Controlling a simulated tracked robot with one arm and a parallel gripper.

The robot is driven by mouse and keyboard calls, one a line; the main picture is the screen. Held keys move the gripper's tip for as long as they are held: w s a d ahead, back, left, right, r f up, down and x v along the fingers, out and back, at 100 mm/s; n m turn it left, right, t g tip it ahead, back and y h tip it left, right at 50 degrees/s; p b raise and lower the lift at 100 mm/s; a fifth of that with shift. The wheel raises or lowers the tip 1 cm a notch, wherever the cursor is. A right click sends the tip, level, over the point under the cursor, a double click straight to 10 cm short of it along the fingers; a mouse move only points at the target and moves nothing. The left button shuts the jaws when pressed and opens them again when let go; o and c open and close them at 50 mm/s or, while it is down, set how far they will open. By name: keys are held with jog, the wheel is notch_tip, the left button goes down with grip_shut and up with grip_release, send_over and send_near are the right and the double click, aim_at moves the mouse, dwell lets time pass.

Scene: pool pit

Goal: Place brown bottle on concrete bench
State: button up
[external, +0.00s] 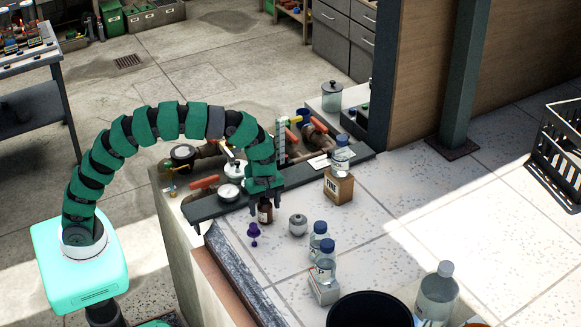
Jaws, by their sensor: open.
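The brown bottle (265,212), small and dark with a pale label, is upright near the left side of the pale speckled bench top (400,236), which I take as the concrete bench. My gripper (265,192) points down directly over the bottle, at its upper part. The jaws are open; the bottle's top is hidden by them, so I cannot tell whether they touch it. The bottle's base shows just in front of a dark bar (325,164); it looks to be at the bench surface.
Close by are a purple stopper-like item (254,235), a round grey jar (298,225) and blue-capped bottles (318,240). A labelled box (338,187) carries another bottle. Valves and gauges (229,192) crowd behind. A black bucket (370,311) is in front.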

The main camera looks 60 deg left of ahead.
notch_tip(320, 180, up, 12)
jog(key=shift+a+f+b, duration=0.15)
jog(key=shift+b, duration=0.3)
jog(key=shift+w+a+r, duration=0.1)
jog(key=shift+a+r, duration=0.1)
jog(key=shift+r, duration=0.05)
jog(key=s+a+r+m+t, duration=0.2)
jog(key=a+r+m+t, duration=0.3)
jog(key=a+r, duration=0.4)
jog(key=s+a+r+m+t, duration=0.2)
jog(key=a+r+m+t, duration=0.4)
jog(key=r, duration=1.4)
jog(key=a+m, duration=0.1)
jog(key=a, duration=0.2)
jog(key=shift+r+t+h, duration=0.15)
jog(key=shift+t+h, duration=0.15)
jog(key=shift+h, duration=0.1)
jog(key=shift+o, duration=0.5)
jog(key=s+a+r+m+t, duration=0.4)
jog(key=s+r+m, duration=0.1)
jog(key=s+r, duration=0.3)
jog(key=shift+a+r+y, duration=0.4)
jog(key=shift+r, duration=0.3)
jog(key=shift+w, duration=0.1)
